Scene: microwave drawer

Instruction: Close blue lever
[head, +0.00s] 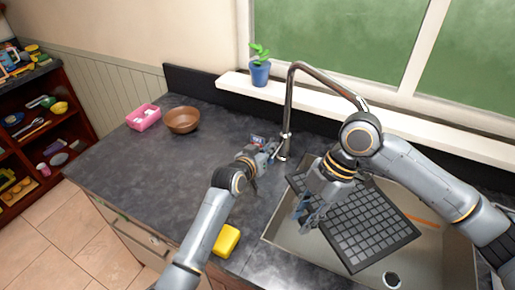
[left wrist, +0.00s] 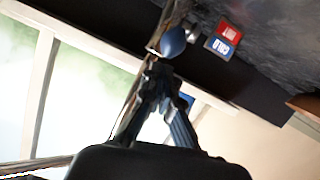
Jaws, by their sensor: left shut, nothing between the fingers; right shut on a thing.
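The blue lever (left wrist: 172,42) has a rounded knob and shows in the left wrist view beside a red and blue hot/cold label (left wrist: 223,39). My left gripper (left wrist: 157,68) is shut and empty, its tips close to the knob; I cannot tell whether they touch. In the head view my left gripper (head: 270,151) is at the base of the metal faucet (head: 289,110), and it mostly hides the lever there. My right gripper (head: 309,214) is shut on the near left edge of a black gridded rack (head: 365,222) over the sink.
The sink (head: 433,258) lies at the right. A yellow sponge (head: 227,240) is on the front counter. A brown bowl (head: 182,120) and pink container (head: 143,118) stand at the left. A blue plant pot (head: 260,73) is on the windowsill. The left counter is mostly clear.

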